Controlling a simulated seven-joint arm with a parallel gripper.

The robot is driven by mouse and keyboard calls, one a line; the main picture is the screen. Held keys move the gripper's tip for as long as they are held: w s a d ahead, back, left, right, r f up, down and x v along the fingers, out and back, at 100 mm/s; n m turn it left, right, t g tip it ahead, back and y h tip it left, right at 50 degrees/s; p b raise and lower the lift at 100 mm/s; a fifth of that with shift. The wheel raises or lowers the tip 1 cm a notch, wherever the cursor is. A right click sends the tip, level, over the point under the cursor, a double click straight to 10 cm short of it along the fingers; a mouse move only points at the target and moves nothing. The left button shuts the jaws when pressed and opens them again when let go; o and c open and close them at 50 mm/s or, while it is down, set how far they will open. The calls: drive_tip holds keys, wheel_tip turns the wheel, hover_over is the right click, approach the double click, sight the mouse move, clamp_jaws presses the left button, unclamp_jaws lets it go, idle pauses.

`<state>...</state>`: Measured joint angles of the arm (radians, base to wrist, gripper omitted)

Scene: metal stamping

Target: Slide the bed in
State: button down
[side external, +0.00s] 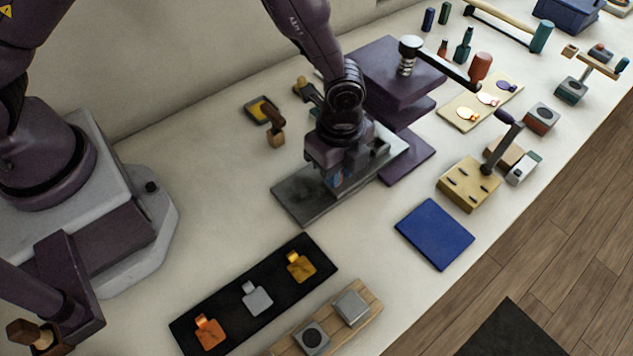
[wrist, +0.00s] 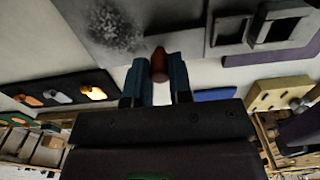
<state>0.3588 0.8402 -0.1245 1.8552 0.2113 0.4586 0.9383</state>
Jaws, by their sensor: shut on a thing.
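The bed is a long grey metal plate (side external: 302,200) with a lighter raised frame at its far end. It lies partly on the purple base of the press (side external: 385,65), and its near end sticks out to the left. In the wrist view the bed (wrist: 190,18) fills the top, with a dark speckled patch and square frames at the right. My gripper (side external: 336,182) is low over the bed. In the wrist view my gripper (wrist: 160,75) is shut on a reddish-brown knob (wrist: 159,62) at the bed's edge. The side view hides this knob.
A black mat (side external: 228,318) with metal tags lies in front, beside a wooden tray (side external: 328,325). A blue pad (side external: 434,233) and a yellow block (side external: 467,186) stand to the right. A brown-handled stamp (side external: 274,128) is close behind my gripper.

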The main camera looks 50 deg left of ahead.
drive_tip(key=shift+w, duration=0.3)
drive_tip(key=w, duration=0.2)
drive_tip(key=shift+w, duration=0.3)
drive_tip(key=c, duration=0.9)
unclamp_jaws()
drive_tip(key=shift+w, duration=0.1)
drive_tip(key=shift+r, duration=0.1)
wheel_tip(320, 180, up, 7)
drive_tip(key=shift+f, duration=0.1)
